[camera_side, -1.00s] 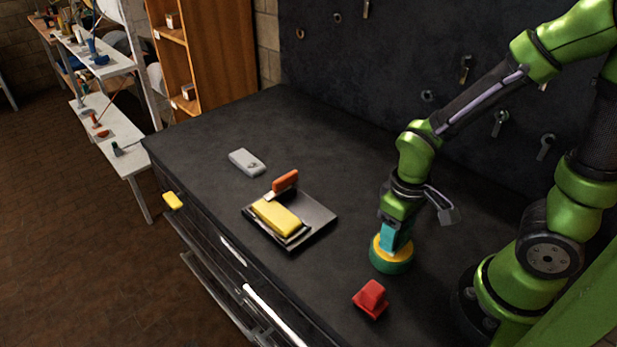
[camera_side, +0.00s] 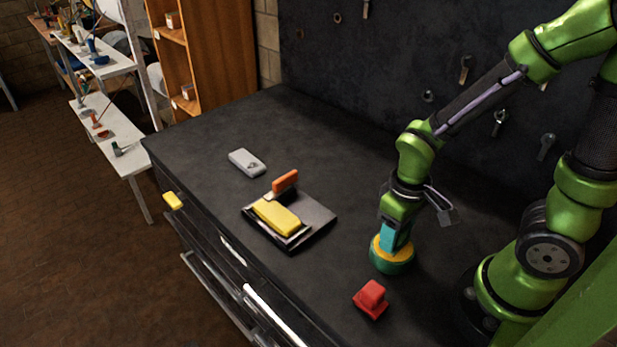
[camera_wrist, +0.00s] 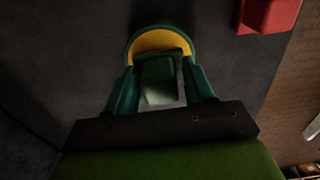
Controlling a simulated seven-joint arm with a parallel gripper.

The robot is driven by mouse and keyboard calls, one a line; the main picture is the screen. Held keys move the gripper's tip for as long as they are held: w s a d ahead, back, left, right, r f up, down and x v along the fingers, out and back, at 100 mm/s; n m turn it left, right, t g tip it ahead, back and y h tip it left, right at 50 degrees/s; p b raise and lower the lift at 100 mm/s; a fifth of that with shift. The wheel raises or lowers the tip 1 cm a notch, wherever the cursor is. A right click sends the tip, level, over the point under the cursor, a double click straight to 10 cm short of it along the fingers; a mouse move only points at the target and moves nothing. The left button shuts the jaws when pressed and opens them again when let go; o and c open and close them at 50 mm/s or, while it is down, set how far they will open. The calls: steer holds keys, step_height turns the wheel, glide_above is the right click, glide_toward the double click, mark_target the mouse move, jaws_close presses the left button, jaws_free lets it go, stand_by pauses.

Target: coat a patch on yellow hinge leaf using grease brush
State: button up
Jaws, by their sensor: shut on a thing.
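The yellow hinge leaf (camera_side: 276,217) lies on a dark flat plate (camera_side: 317,212) near the middle of the bench. My gripper (camera_side: 396,240) points down at the right, well apart from the leaf. It is shut on a dark green block-like handle, seen between the fingers in the wrist view (camera_wrist: 158,78), which seems to be the grease brush. Below it is a round green piece with a yellow top (camera_side: 390,262), which also shows in the wrist view (camera_wrist: 135,45). The handle stands over or in this piece; I cannot tell which. Any bristles are hidden.
A red block (camera_side: 371,299) sits near the bench front, close to my gripper. An orange-handled tool (camera_side: 285,181) lies at the plate's back edge. A grey-white block (camera_side: 247,162) lies farther left. Bare bench lies between plate and gripper.

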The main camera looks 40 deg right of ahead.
steer(key=shift+r, duration=3.5)
